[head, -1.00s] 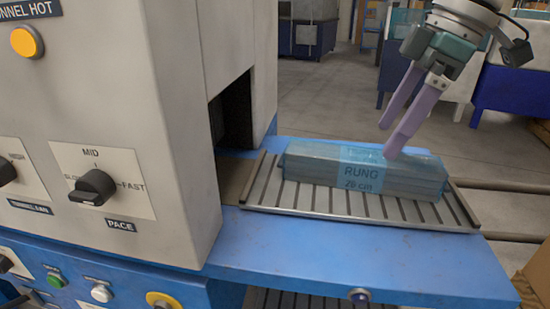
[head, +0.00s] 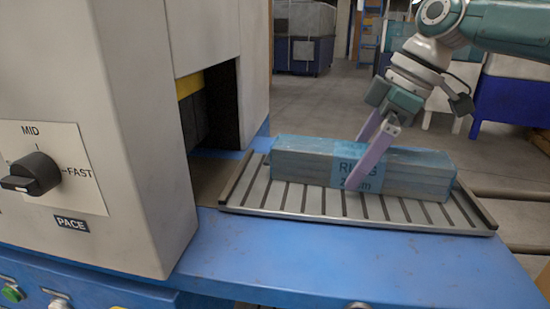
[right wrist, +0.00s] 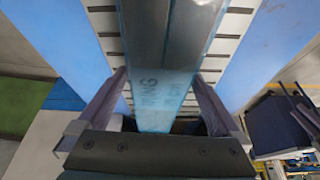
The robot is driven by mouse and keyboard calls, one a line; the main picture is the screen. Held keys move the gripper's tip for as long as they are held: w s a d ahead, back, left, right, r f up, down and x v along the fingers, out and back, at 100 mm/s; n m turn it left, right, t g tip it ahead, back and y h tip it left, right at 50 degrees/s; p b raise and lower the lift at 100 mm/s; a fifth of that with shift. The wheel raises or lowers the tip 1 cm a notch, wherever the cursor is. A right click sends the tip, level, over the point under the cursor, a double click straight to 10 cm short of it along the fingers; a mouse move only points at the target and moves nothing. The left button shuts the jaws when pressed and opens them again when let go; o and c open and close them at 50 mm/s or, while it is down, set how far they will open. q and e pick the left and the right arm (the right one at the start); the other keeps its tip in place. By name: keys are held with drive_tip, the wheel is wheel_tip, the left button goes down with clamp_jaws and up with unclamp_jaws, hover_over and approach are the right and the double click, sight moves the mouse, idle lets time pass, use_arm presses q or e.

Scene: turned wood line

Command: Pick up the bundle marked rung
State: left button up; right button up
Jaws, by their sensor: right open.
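The bundle marked RUNG (head: 300,160) is a long block of grey strips in clear bluish wrap with a light blue label. It lies flat on the slatted metal tray (head: 265,204) at the machine's outlet. My right gripper (head: 358,165) is open and low over the label, with the near finger in front of the bundle and the far fingertip hidden behind it. In the right wrist view, the bundle (right wrist: 168,60) runs between the two spread fingers, with gaps showing at both sides. My left gripper is not in view.
The grey machine housing (head: 110,190), with a PACE dial (head: 32,174), stands at the left. Its dark outlet (head: 222,105) opens toward the tray. The tray rests on a blue bed (head: 400,270). Blue-and-white bins (head: 515,85) stand behind at the right.

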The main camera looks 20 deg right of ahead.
drive_tip(key=shift+f, duration=0.1)
clamp_jaws()
idle(0.8)
